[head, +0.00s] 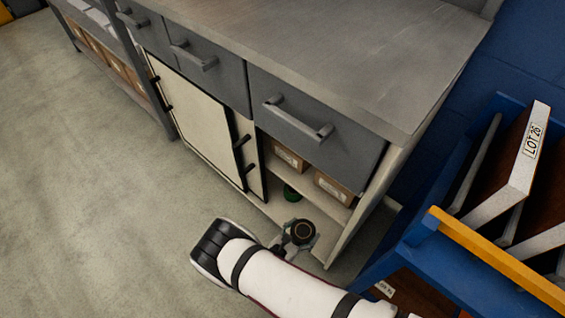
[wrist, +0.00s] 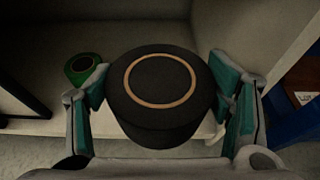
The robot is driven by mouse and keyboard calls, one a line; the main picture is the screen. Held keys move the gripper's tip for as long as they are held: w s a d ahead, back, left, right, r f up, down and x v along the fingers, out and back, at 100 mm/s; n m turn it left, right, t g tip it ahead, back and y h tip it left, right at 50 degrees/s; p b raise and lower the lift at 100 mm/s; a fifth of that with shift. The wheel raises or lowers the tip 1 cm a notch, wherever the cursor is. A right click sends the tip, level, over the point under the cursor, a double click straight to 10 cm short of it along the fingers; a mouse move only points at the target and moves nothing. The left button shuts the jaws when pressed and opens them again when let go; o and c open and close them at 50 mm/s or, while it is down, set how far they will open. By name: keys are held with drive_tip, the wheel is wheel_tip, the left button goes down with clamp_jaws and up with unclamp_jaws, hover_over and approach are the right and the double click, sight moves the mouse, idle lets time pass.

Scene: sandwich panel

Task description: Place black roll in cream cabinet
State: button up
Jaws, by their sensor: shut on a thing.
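The black roll (wrist: 160,122) has a tan ring on its top and sits upright between the two teal-padded fingers of my gripper (wrist: 172,95). It also shows small in the head view (head: 302,232), at the end of my white arm. My gripper (head: 298,240) is shut on the roll at the open right-hand bay of the cream cabinet (head: 192,118). The roll is at the front of the cabinet's bottom board (head: 272,208); whether it touches the board cannot be told. The cabinet's cream sliding doors stand to the left, leaving this bay open.
A green roll (wrist: 84,66) stands inside the bay, left of the black roll; it shows in the head view (head: 291,193). Cardboard boxes (head: 333,188) sit on the shelf above. The cabinet's right side wall (wrist: 290,45) is close. A blue rack (head: 440,240) stands to the right.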

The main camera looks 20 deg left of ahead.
wheel_tip(320, 180, down, 10)
drive_tip(key=w+r+b, duration=0.1)
drive_tip(key=w+b, duration=0.1)
drive_tip(key=b, duration=0.6)
drive_tip(key=w+d+b, duration=0.1)
drive_tip(key=w, duration=0.4)
drive_tip(key=w+f+b, duration=0.1)
drive_tip(key=w+b, duration=0.1)
drive_tip(key=w, duration=0.2)
drive_tip(key=w+d+f+b, duration=0.1)
drive_tip(key=w, duration=0.4)
drive_tip(key=shift+w+d+b, duration=0.35)
drive_tip(key=shift+w+f+b, duration=0.15)
drive_tip(key=shift+f+b, duration=0.5)
drive_tip(key=shift+f, duration=0.2)
drive_tip(key=shift+w+f+b, duration=0.15)
drive_tip(key=shift+f+b, duration=0.5)
drive_tip(key=shift+f, duration=0.2)
drive_tip(key=shift+f, duration=0.15)
drive_tip(key=o, duration=1.3)
